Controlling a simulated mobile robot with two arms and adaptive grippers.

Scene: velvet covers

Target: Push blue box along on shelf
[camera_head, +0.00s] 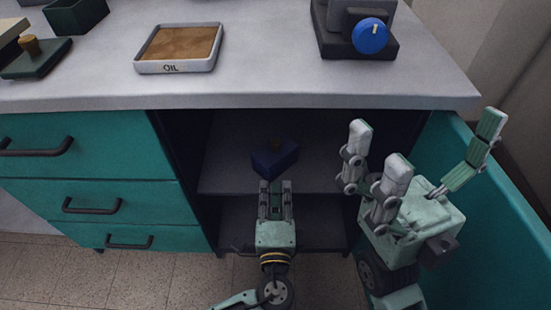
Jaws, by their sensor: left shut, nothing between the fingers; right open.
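The dark blue box (275,158) sits on the shelf (223,172) inside the open cabinet, below the countertop. It has a small knob-like brownish thing on top, hard to make out in the shade. My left gripper (274,184) is shut and empty, with its fingertips right at the near side of the box; I cannot tell whether they touch it. My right gripper (400,150) is open and empty, raised to the right of the box in front of the cabinet opening.
The teal cabinet door (480,230) stands open at the right, close to my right gripper. Teal drawers (90,150) with black handles are at the left. On the countertop (270,75) stand an OIL tray (180,68) and a dark device with a blue knob (369,36).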

